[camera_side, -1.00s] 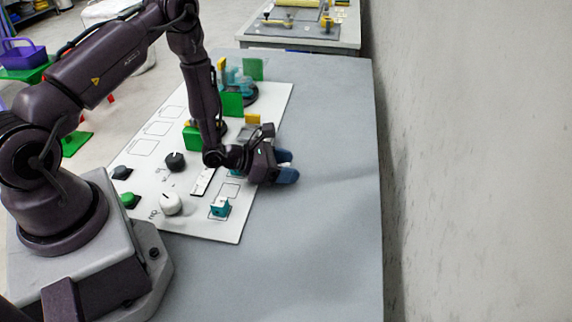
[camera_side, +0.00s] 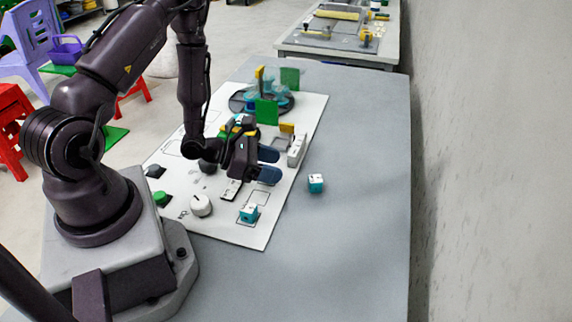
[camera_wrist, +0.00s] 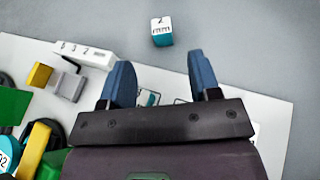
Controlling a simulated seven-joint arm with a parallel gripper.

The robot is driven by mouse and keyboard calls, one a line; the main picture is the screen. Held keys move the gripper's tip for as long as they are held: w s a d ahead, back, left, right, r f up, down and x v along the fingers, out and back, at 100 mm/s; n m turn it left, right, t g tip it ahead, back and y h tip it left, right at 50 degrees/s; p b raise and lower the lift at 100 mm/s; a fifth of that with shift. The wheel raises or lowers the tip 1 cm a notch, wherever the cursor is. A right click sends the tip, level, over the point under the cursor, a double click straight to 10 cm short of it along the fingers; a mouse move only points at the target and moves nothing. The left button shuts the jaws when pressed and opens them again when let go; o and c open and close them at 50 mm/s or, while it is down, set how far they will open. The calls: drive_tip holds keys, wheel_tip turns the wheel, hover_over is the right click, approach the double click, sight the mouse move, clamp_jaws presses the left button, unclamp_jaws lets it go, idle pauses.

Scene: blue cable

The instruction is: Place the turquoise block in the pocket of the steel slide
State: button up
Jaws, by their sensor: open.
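A small block with a turquoise lower part and white top (camera_side: 315,183) sits on the grey table, just right of the white panel. In the wrist view this block (camera_wrist: 162,38) lies ahead of my fingertips, apart from them, with a 2 on top. My gripper (camera_side: 268,164) is open and empty above the panel's right side; its blue fingers also show in the wrist view (camera_wrist: 160,72). Another turquoise piece (camera_side: 249,213) stands on the panel's near corner. A grey metallic piece (camera_wrist: 66,85) beside a yellow block may be the steel slide; I see no clear pocket.
A white numbered bar (camera_side: 297,150) stands at the panel's right edge beside my fingers. Green plates (camera_side: 267,112) and a dark round stand with turquoise parts (camera_side: 262,98) are farther back. A white knob (camera_side: 201,205) is nearer. The table right of the panel is mostly clear.

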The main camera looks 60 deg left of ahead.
drive_tip(key=d+r+m+g+h, duration=0.3)
drive_tip(key=d+r+m+h, duration=0.35)
drive_tip(key=r+m, duration=0.3)
drive_tip(key=s+d+r+m+g+y, duration=0.2)
drive_tip(key=s+d+r+m+g, duration=0.1)
drive_tip(key=m, duration=0.5)
drive_tip(key=s+d+r+m+g+y, duration=0.3)
drive_tip(key=s+r+m+g, duration=0.2)
drive_tip(key=r, duration=0.5)
drive_tip(key=s+m, duration=0.2)
drive_tip(key=m, duration=0.1)
drive_tip(key=shift+s+y, duration=0.35)
drive_tip(key=shift+o, duration=0.4)
drive_tip(key=s+a+r+m+t+y, duration=0.2)
drive_tip(key=a+r+m+t+y, duration=0.2)
drive_tip(key=r+m+y, duration=0.1)
drive_tip(key=shift+s+a+r+m+y, duration=0.15)
drive_tip(key=shift+s+r+m+y, duration=0.35)
drive_tip(key=shift+r, duration=0.3)
drive_tip(key=shift+w, duration=0.15)
